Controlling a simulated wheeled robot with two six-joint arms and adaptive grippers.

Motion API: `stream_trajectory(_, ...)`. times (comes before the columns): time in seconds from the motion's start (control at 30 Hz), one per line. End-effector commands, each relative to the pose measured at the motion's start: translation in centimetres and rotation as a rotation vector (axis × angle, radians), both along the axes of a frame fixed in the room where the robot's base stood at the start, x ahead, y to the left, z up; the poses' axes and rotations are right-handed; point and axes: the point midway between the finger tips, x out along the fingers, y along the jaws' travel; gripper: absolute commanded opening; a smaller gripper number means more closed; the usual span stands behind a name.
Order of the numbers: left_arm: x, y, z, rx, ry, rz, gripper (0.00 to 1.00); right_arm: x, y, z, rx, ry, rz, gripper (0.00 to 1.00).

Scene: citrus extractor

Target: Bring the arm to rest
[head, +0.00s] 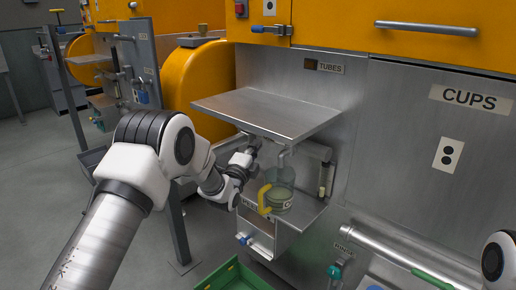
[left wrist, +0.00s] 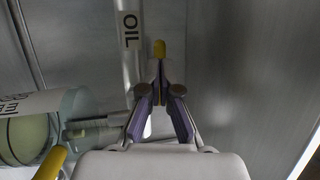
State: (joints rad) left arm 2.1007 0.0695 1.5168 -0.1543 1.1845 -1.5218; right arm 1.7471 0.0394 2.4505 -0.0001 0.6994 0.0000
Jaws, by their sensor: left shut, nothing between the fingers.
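My left gripper (head: 254,143) reaches under the steel hood of the extractor, at the upper left of a clear jug (head: 281,190) with a yellow handle (head: 264,200). In the left wrist view the left gripper (left wrist: 160,84) has its fingertips together, with nothing between them. A small yellow-tipped part (left wrist: 159,48) shows just beyond the fingertips; I cannot tell whether they touch it. The jug (left wrist: 70,107) lies to the left there, with pale liquid in it. My right gripper is not in view; only a bit of my right arm shows at the lower right.
The steel hood (head: 268,110) overhangs the gripper and jug. A pipe marked OIL (left wrist: 131,65) runs close beside the fingers. A small shelf (head: 305,214) carries the jug. A green crate (head: 235,277) stands below on the floor side. Grey floor (head: 40,180) is open at left.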

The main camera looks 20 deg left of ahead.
Motion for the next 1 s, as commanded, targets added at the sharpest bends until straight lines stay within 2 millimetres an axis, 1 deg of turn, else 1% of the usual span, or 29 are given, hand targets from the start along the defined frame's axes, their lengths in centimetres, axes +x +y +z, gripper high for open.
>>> stream_trajectory(0.03, -1.3, 0.7, 0.1, -0.004, 0.002, 0.003, 0.0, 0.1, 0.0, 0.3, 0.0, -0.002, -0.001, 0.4)
stream_trajectory(0.1, -2.9, 1.5, -0.4, -0.005, 0.004, 0.004, 0.0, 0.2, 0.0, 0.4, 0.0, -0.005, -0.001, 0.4)
stream_trajectory(0.2, -5.1, 2.4, -0.8, -0.005, 0.003, 0.004, 0.0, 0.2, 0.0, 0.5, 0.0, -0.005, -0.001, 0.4)
stream_trajectory(0.3, -6.8, 3.2, -1.2, -0.004, 0.002, 0.003, 0.0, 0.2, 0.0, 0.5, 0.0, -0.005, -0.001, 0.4)
stream_trajectory(0.4, -7.8, 3.6, -1.4, -0.003, 0.001, 0.002, 0.0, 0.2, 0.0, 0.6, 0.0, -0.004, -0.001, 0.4)
stream_trajectory(0.57, -8.2, 3.7, -1.6, -0.002, 0.0, 0.002, 0.0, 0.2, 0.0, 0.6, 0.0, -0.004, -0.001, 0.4)
stream_trajectory(0.63, -8.3, 3.6, -2.7, -0.001, 0.017, 0.001, 0.0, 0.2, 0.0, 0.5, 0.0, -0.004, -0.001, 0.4)
stream_trajectory(0.67, -8.4, 3.4, -3.6, 0.001, 0.031, -0.002, 0.0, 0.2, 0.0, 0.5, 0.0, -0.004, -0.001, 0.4)
stream_trajectory(0.73, -9.0, 2.7, -6.9, 0.007, 0.087, -0.014, 0.0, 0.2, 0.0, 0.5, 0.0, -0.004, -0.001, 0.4)
stream_trajectory(0.77, -9.6, 2.2, -8.8, 0.008, 0.123, -0.022, 0.0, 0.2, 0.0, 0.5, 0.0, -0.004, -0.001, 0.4)
stream_trajectory(0.8, -10.8, 1.6, -11.6, 0.009, 0.183, -0.029, 0.0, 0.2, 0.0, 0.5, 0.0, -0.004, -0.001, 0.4)
stream_trajectory(0.83, -11.9, 1.1, -13.9, 0.008, 0.237, -0.032, 0.0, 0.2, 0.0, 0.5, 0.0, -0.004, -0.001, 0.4)
stream_trajectory(0.87, -13.1, 0.7, -16.3, 0.0, 0.301, -0.036, 0.0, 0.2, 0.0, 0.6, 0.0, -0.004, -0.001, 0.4)
stream_trajectory(0.9, -15.1, 0.2, -19.4, -0.024, 0.394, -0.036, 0.0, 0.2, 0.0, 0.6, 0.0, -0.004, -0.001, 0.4)
stream_trajectory(0.97, -18.3, -0.4, -23.8, -0.091, 0.541, -0.029, 0.0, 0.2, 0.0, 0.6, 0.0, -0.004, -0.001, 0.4)
stream_trajectory(1.0, -20.8, -0.8, -26.6, -0.149, 0.644, -0.014, 0.0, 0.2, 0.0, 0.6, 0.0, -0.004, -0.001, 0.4)
